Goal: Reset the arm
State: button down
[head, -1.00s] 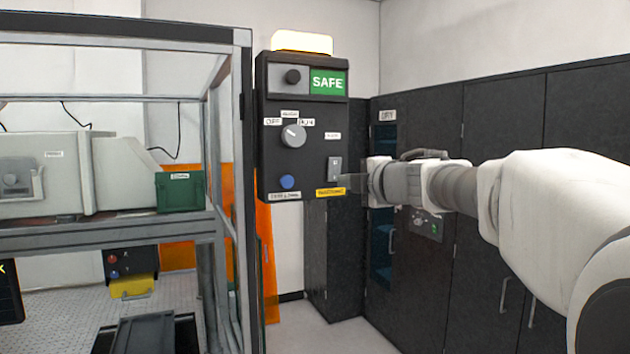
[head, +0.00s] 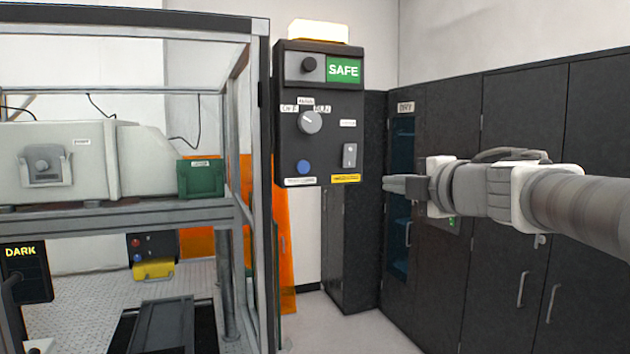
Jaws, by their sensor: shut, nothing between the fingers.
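My gripper (head: 392,184) shows in the head view at the end of my arm, which reaches in from the right edge. Its fingers point left and are together with nothing held. It is in the air to the right of the dark control box (head: 318,160), apart from it in the picture. The box carries a green SAFE sign (head: 343,69), a grey rotary knob (head: 310,121), a blue button (head: 303,167) and a light rocker switch (head: 349,155). A pale lamp (head: 318,31) sits on top.
Dark cabinets (head: 520,100) stand behind my arm. At left is a metal frame (head: 262,200) holding a pale instrument (head: 60,155) and a green box (head: 200,178). Below are a DARK sign (head: 24,270) and a yellow-fronted box (head: 153,268). Floor shows at centre bottom.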

jog(key=shift+s+d, duration=0.1)
dwell(0.3)
jog(key=s+d+f+m+g+h, duration=0.2)
jog(key=s+d+f+m+h, duration=0.6)
jog(key=m, duration=0.8)
jog(key=s+a+f+m+g+y, duration=0.1)
jog(key=s+a+f+g, duration=0.3)
jog(key=s+f, duration=0.5)
jog(key=s+a+f+m+g+y, duration=0.1)
jog(key=s+a+f+m+g, duration=0.3)
jog(key=s+f, duration=0.5)
jog(key=shift+s+a+f+m+y, duration=0.35)
jog(key=shift+a+f, duration=0.45)
jog(key=shift+a, duration=0.3)
jog(key=shift+w, duration=0.1)
